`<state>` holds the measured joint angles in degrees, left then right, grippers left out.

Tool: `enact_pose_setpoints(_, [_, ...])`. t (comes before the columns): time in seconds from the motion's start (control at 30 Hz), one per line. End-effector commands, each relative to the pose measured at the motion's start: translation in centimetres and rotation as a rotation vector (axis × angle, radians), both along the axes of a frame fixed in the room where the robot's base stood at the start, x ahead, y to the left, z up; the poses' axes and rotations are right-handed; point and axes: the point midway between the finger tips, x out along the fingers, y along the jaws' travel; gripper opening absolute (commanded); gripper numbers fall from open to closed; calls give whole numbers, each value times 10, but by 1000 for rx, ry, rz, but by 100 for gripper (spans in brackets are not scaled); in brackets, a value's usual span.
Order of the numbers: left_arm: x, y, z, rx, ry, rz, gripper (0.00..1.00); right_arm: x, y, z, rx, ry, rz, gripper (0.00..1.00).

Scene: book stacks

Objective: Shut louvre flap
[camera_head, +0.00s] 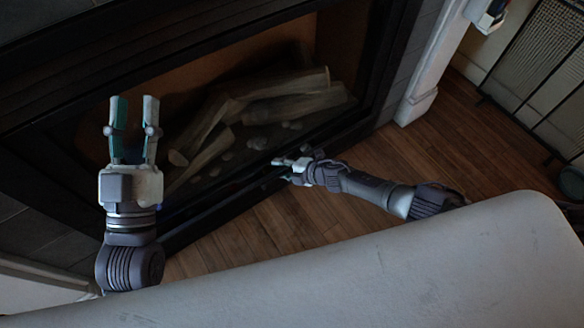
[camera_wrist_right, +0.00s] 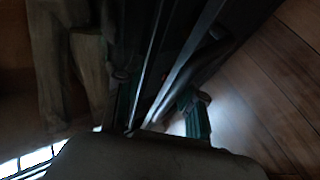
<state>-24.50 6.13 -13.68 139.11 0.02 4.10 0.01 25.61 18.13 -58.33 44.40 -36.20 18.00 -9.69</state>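The fireplace (camera_head: 45,140) has a long black strip (camera_head: 222,200) along its lower front edge. This looks like the louvre flap, but it is dark and I cannot tell how far open it is. My right gripper (camera_head: 284,165) is at this edge. In the right wrist view its teal-padded fingers (camera_wrist_right: 160,112) stand apart on either side of dark parallel slats (camera_wrist_right: 180,75). I cannot tell whether they touch the slats. My left gripper (camera_head: 134,120) is open and empty, fingers pointing up the picture, in front of the fireplace's left part.
Logs (camera_head: 290,85) and pale stones lie inside the fireplace. Wooden floor (camera_head: 390,150) is clear in front and to the right. A black mesh screen (camera_head: 540,60) stands at the right, beyond a white surround post (camera_head: 425,80).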

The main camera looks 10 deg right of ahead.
Motion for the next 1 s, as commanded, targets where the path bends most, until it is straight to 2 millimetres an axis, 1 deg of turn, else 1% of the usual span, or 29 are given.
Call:
enact_pose_setpoints(0.07, [0,0,0,0,0,0,37,-2,-5,4,0,-3,0,37])
enact_pose_setpoints(0.27, [0,0,0,0,0,0,37,-18,-23,19,-1,-3,-1,37])
enact_pose_setpoints(0.5, [0,0,0,0,0,0,37,-44,-50,43,-1,-2,0,37])
enact_pose_setpoints(0.67, [0,0,0,0,0,0,37,-59,-64,55,0,0,-1,37])
enact_pose_setpoints(0.8, [0,0,0,0,0,0,37,-66,-71,62,1,0,-1,37])
enact_pose_setpoints(1.0, [0,0,0,0,0,-1,37,-67,-72,64,1,0,-1,37])
